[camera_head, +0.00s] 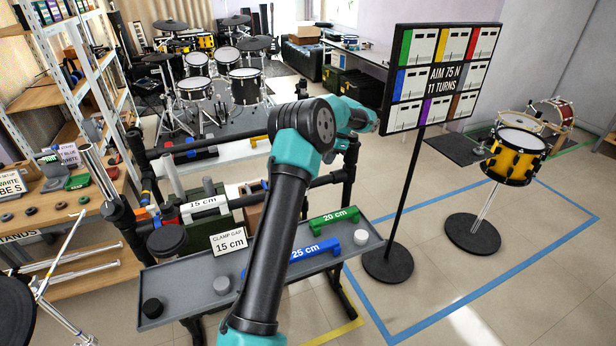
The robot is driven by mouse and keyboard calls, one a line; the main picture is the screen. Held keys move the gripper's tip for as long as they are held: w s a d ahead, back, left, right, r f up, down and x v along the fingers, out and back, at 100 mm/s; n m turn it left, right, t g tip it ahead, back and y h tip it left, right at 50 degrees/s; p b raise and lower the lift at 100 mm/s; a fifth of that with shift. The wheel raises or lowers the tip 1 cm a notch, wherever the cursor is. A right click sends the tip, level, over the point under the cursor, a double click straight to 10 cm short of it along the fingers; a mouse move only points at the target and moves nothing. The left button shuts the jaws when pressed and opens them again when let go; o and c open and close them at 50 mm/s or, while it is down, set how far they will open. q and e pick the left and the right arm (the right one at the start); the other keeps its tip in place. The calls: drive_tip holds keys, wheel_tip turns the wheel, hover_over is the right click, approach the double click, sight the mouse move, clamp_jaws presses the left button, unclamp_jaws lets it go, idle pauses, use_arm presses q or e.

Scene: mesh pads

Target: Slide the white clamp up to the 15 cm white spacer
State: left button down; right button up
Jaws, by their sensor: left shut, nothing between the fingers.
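The 15 cm white spacer (204,207) lies along the front of the black rack, left of my arm, with its label facing me. I cannot pick out the white clamp for sure; my arm covers part of the front bar. My left arm (275,230) rises from the bottom middle across the rack and bends right at its teal elbow. Its gripper is near the rack's right post, shut and empty, its fingertips hard to make out against the dark parts. My right gripper is out of view.
A grey tray (188,308) in front holds a blue 25 cm spacer (314,250), a green 20 cm spacer (334,220) and a "CLAMP GAP 15 cm" card (229,241). A sign stand (388,262) is at right, a drum (514,157) beyond, shelves (75,95) at left.

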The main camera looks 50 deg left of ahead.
use_arm(q)
drive_tip(key=shift+s+a+r, duration=0.25)
drive_tip(key=shift+a+r, duration=0.2)
drive_tip(key=shift+r, duration=0.1)
drive_tip(key=shift+s+a+r, duration=0.2)
drive_tip(key=shift+a+r, duration=0.2)
drive_tip(key=shift+r, duration=0.15)
drive_tip(key=x, duration=1)
drive_tip(key=shift+s+d, duration=0.1)
drive_tip(key=shift+s, duration=0.05)
